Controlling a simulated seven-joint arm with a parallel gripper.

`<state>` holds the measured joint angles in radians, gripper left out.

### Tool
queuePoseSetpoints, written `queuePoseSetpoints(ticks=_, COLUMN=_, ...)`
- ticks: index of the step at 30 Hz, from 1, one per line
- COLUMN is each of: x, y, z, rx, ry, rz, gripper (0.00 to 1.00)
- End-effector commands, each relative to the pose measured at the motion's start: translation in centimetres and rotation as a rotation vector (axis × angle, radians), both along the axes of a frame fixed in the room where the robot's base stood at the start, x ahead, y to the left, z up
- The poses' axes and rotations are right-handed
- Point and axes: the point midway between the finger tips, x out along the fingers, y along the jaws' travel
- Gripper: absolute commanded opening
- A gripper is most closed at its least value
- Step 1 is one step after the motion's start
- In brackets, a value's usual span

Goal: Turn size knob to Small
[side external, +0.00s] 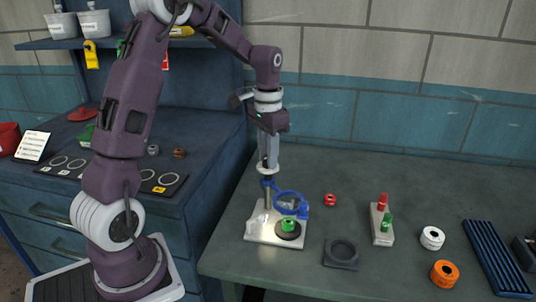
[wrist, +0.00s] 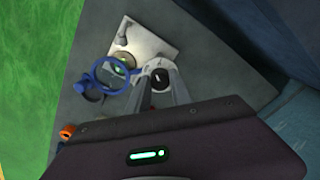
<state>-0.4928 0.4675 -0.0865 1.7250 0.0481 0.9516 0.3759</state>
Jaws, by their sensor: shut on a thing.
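A small stand has a pale metal base plate (side external: 256,238), an upright post and a blue ring (side external: 289,202). My gripper (side external: 267,180) points down over the top of the post. In the wrist view, the grey fingers of my gripper (wrist: 160,72) are on either side of a dark round knob (wrist: 160,80) with a small white mark, and are shut on it. No size label is readable, so I cannot tell the knob's setting. A green piece (side external: 288,225) sits on a dark disc on the base plate, below the blue ring.
A dark square block (side external: 341,253) lies right of the stand. A small red piece (side external: 330,200), a block with red and green pegs (side external: 382,227), white (side external: 432,238) and orange (side external: 444,273) rings, and a blue ribbed tray (side external: 496,258) lie further right. Bare table lies between them.

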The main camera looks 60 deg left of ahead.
Motion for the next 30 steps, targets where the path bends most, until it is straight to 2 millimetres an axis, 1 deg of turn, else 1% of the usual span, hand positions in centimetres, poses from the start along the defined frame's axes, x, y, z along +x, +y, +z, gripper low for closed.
queuePoseSetpoints(ticks=6, x=0.04, y=0.01, z=0.09, rx=0.000, ry=-0.002, rz=-0.172, gripper=0.00)
queuePoseSetpoints(ticks=15, x=0.04, y=0.01, z=0.08, rx=0.001, ry=-0.002, rz=-0.342, gripper=0.00)
queuePoseSetpoints(ticks=21, x=0.04, y=0.01, z=0.09, rx=0.001, ry=-0.002, rz=-0.398, gripper=0.00)
queuePoseSetpoints(ticks=30, x=0.05, y=0.03, z=0.09, rx=0.001, ry=-0.002, rz=-0.421, gripper=0.00)
